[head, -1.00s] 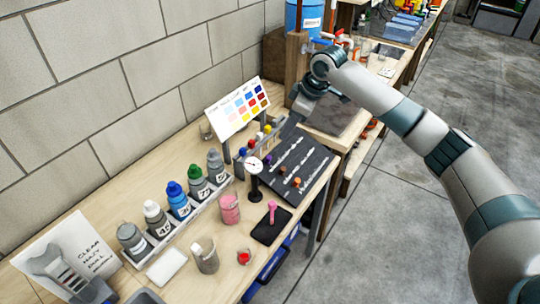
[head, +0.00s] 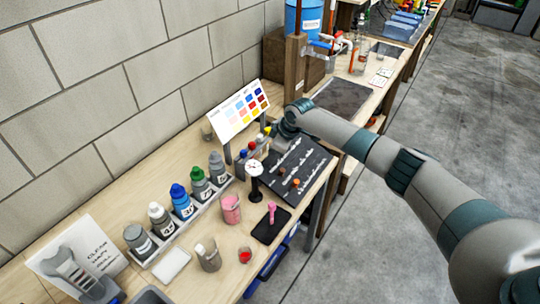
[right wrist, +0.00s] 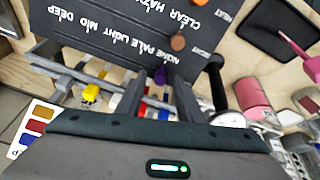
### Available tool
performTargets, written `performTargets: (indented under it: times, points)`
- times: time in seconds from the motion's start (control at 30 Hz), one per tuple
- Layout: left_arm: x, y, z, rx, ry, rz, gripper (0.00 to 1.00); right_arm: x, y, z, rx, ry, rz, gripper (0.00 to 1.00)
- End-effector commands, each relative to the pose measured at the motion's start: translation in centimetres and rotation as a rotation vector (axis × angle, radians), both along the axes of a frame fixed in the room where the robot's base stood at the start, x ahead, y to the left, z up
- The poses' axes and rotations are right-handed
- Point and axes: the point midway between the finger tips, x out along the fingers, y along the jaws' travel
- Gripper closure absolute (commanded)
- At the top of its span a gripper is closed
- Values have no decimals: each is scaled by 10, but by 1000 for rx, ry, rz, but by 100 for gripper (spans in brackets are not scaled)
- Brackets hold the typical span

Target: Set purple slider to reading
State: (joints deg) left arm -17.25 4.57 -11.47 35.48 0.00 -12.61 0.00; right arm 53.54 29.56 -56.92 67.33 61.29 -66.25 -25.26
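The dark slider board (head: 300,176) lies on the bench with white scale marks. The purple slider knob (right wrist: 160,75) shows in the right wrist view at the "NONE" end of the scale reading NONE, PALE, LIGHT, MID, DEEP. My right gripper (right wrist: 160,92) has its two fingers apart, one on each side of the purple knob; contact cannot be told. In the head view my right gripper (head: 283,133) is over the board's far end. A round white dial on a black post (head: 254,168) stands beside the board; its reading is too small to make out.
Orange-brown knobs (right wrist: 178,42) sit elsewhere on the board. A colour chart (head: 238,110) stands behind it. Colour-capped bottles (head: 182,203), a pink jar (head: 231,209) and a black pad with a pink tool (head: 271,222) are nearby. The dial post stands close to my right fingers.

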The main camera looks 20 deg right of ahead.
Motion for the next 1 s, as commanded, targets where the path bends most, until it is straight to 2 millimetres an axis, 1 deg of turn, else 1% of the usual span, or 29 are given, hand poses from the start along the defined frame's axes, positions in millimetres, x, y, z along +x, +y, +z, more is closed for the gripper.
performTargets:
  times: [0.1, 0.2, 0.53, 0.57, 0.6, 0.67, 0.7, 0.87, 1.0]
  points:
    - [0, 0, 3, 0, 0, 0, 65, 2, 2, -8, 0, 1, 0, 66]
    - [0, 0, 3, 0, 0, 0, 65, 4, 3, -12, 0, 0, -1, 66]
    - [1, 0, 3, 0, -1, 0, 65, 4, 4, -13, -1, -1, 0, 66]
    - [1, 0, 3, 0, -1, 0, 65, 4, 4, -13, 0, 0, 0, 73]
    - [1, 0, 3, 0, -1, 0, 65, 4, 4, -13, -1, -1, 0, 83]
    - [1, 0, 3, 0, -1, 0, 65, 4, 3, -13, -1, -1, 0, 97]
    - [1, 0, 3, 0, -1, 0, 65, 4, 3, -13, -1, -1, 0, 100]
    - [1, 0, 3, 0, -2, 0, 65, 4, 3, -13, -1, -1, 0, 100]
    - [2, 0, -4, 0, -2, 0, 65, 9, -2, -16, -2, -1, -2, 100]
